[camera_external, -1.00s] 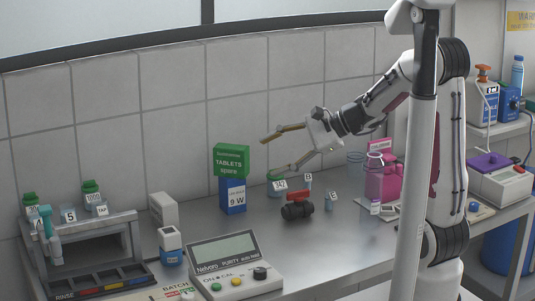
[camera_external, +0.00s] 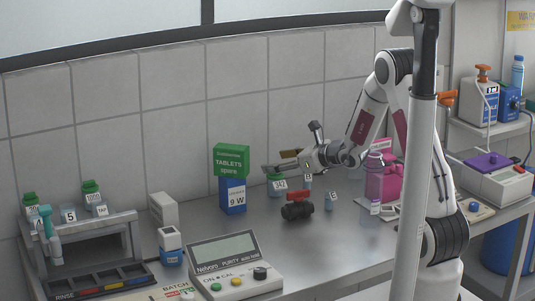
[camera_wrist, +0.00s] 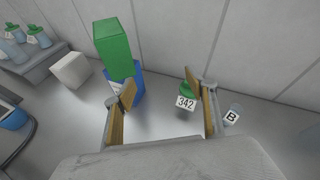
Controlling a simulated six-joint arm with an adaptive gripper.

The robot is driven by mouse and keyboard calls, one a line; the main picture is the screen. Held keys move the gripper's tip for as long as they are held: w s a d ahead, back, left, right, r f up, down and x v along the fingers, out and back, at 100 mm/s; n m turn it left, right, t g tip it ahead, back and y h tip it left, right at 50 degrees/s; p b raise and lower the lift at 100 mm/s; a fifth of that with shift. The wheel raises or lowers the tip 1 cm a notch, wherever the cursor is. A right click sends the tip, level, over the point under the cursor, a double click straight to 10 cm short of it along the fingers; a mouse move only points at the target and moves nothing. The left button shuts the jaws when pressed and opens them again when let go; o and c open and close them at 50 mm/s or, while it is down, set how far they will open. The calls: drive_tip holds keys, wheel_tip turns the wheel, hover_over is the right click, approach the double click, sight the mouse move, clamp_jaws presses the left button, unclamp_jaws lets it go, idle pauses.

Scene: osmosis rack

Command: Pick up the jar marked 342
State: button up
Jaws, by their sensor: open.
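The jar marked 342 (camera_external: 277,187) stands on the steel bench, to the right of the blue and green boxes. It has a green lid and a white label. In the wrist view the jar (camera_wrist: 186,101) appears between my fingers, close to the right one. My gripper (camera_external: 280,162) is open and empty, with its fingers reaching left at about the height of the jar's top in the external view. The wrist view also shows my open gripper (camera_wrist: 160,90), with tan finger pads. Whether a finger touches the jar I cannot tell.
A green tablets box (camera_external: 231,158) sits on a blue box (camera_external: 232,196) left of the jar. A small vial marked B (camera_external: 308,181) stands to its right, and a red-handled valve (camera_external: 297,205) in front. The wall is close behind.

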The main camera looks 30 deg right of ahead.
sight(277, 175)
drive_tip(key=d+f+m+h, duration=0.1)
drive_tip(key=f, duration=0.1)
drive_tip(key=w+d+f+m, duration=0.1)
drive_tip(key=d+f, duration=0.1)
drive_tip(key=w+d+f+m+h, duration=0.1)
drive_tip(key=d+f+m, duration=0.1)
drive_tip(key=shift+w+d+t+h, duration=0.1)
drive_tip(key=shift+d+t+h, duration=0.05)
drive_tip(key=shift+t+h, duration=0.15)
drive_tip(key=shift+w, duration=0.1)
drive_tip(key=shift+x, duration=1.2)
drive_tip(key=shift+x, duration=2.65)
drive_tip(key=c, duration=1.2)
